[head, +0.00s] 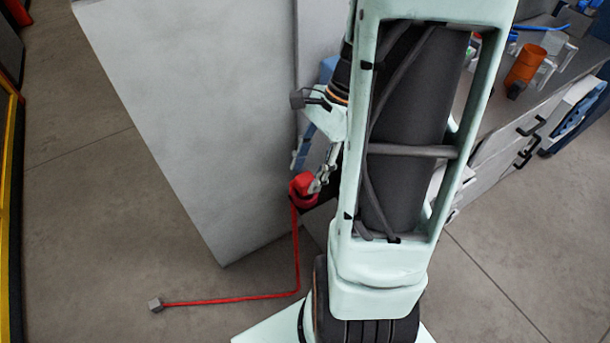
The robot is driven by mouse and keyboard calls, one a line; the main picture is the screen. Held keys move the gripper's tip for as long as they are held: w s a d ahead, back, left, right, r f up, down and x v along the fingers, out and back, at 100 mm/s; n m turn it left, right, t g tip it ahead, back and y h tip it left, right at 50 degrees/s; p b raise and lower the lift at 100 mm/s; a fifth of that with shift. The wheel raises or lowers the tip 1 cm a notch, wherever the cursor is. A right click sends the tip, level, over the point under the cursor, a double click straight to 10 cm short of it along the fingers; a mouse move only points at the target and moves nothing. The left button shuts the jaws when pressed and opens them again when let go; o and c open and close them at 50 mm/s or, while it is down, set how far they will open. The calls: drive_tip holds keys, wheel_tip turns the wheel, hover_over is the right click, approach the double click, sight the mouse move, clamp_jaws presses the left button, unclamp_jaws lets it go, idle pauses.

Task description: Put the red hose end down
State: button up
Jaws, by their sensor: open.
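The red hose end (302,186) shows in the head view beside the tall grey cabinet, just left of my arm. Its thin red hose (297,250) runs down from it, then left along the floor to a small grey block (155,304). My gripper (310,172) is open, with its fingers right at the red hose end. One finger overlaps it in the picture; I cannot tell if they touch. A dark surface shows just under the hose end, but my arm hides most of it, so what supports the end is unclear.
The large grey cabinet (190,110) stands close on the left of my gripper. A bench (505,85) at the right carries an orange cup (525,64) and other small items. Open floor (70,200) lies left of the cabinet, with a yellow frame (8,200) at the left edge.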

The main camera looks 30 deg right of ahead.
drive_tip(key=v, duration=0.9)
drive_tip(key=shift+r+p, duration=0.35)
drive_tip(key=shift+p, duration=0.05)
drive_tip(key=shift+d+f, duration=0.1)
drive_tip(key=shift+d, duration=0.05)
